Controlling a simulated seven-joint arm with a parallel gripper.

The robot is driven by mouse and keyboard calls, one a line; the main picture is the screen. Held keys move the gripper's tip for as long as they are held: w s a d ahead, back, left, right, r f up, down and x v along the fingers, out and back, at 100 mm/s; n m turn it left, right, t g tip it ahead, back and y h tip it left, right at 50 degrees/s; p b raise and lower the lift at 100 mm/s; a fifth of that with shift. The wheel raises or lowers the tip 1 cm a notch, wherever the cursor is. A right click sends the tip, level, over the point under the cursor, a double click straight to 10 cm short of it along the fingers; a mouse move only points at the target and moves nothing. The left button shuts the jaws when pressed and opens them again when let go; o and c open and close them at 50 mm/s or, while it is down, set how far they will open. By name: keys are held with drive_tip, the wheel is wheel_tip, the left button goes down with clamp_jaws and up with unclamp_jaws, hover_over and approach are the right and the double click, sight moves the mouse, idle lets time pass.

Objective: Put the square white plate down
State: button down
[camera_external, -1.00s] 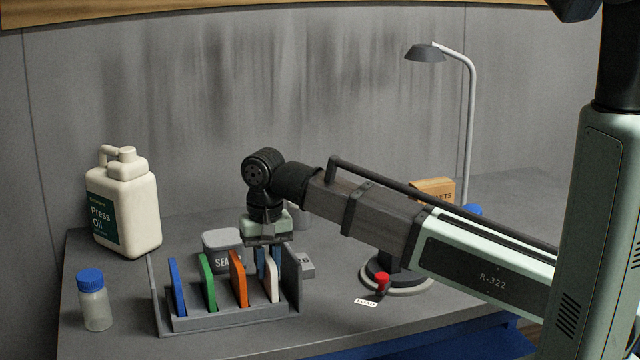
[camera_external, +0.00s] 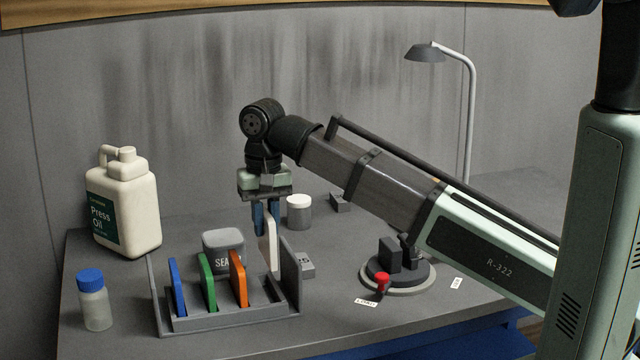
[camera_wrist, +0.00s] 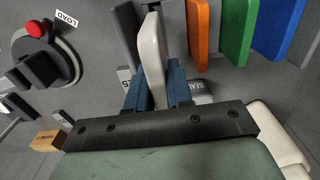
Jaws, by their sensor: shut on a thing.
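The square white plate (camera_external: 271,246) is upright, with its lower edge just above the empty right-hand slot of the grey rack (camera_external: 228,318). My gripper (camera_external: 266,220) points down with blue fingers shut on the plate's upper part. In the wrist view the white plate (camera_wrist: 152,55) stands between the two blue fingers of my gripper (camera_wrist: 155,85). The fingers hide part of it.
Blue (camera_external: 177,287), green (camera_external: 207,282) and orange (camera_external: 238,279) plates stand in the rack. A round fixture (camera_external: 398,283) with a red knob and a LOAD label is to the right. An oil jug (camera_external: 128,205), a blue-capped bottle (camera_external: 95,302) and a white-lidded jar (camera_external: 299,214) stand around.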

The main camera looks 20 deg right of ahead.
drive_tip(key=shift+w+d+r, duration=0.25)
drive_tip(key=shift+w, duration=0.05)
drive_tip(key=w+d+f+m, duration=0.1)
drive_tip(key=w+d, duration=0.2)
drive_tip(key=w, duration=1)
drive_tip(key=w+d+m, duration=0.2)
drive_tip(key=w+d, duration=0.1)
drive_tip(key=w, duration=0.9)
drive_tip(key=w+a+n, duration=0.3)
drive_tip(key=w, duration=0.4)
drive_tip(key=shift+s+a+f, duration=0.1)
drive_tip(key=shift+f, duration=2.25)
drive_tip(key=shift+a+f, duration=0.1)
drive_tip(key=shift+f, duration=2.25)
drive_tip(key=shift+f, duration=0.1)
drive_tip(key=c, duration=1)
unclamp_jaws()
